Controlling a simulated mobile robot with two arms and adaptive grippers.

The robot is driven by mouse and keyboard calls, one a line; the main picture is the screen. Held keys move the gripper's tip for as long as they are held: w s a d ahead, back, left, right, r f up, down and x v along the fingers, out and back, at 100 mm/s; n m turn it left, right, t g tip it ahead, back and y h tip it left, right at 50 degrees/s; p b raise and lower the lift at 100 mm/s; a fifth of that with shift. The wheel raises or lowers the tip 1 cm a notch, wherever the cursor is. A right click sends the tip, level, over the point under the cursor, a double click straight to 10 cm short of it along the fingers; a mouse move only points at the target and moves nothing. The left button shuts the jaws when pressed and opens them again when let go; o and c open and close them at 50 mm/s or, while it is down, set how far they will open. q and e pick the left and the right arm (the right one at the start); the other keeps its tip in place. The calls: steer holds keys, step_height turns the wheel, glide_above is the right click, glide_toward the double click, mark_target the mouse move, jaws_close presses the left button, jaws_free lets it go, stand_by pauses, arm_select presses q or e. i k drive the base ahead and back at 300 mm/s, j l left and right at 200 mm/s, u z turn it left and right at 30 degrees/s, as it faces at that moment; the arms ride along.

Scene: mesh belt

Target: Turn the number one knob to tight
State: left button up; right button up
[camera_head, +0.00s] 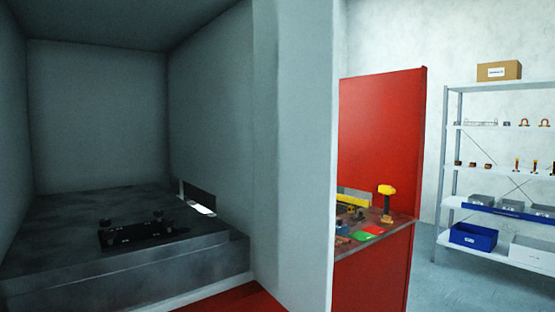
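A dark panel (145,234) with several black knobs sits on a grey block (60,240) inside a grey enclosure on the left. One knob (105,224) stands at the panel's left, and another (158,215) stands toward its right end. The marks on the panel are too small to read, so I cannot tell which knob is number one or how any knob is turned. Neither of my grippers is in view.
A grey wall edge (295,150) divides the enclosure from the room. Right of it, a red panel (380,130) stands behind a bench (400,222) holding a yellow-topped tool (387,195). A metal shelf (452,125) with boxes stands far right, with open floor before it.

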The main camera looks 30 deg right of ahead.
mark_target(109, 235)
steer(key=i+l+u, duration=0.15)
steer(key=l+u, duration=0.15)
steer(key=l, duration=0.85)
steer(key=l+u, duration=0.3)
steer(key=l, duration=0.9)
steer(key=k+l+u, duration=0.1)
steer(key=l+u, duration=0.2)
steer(key=l, duration=0.9)
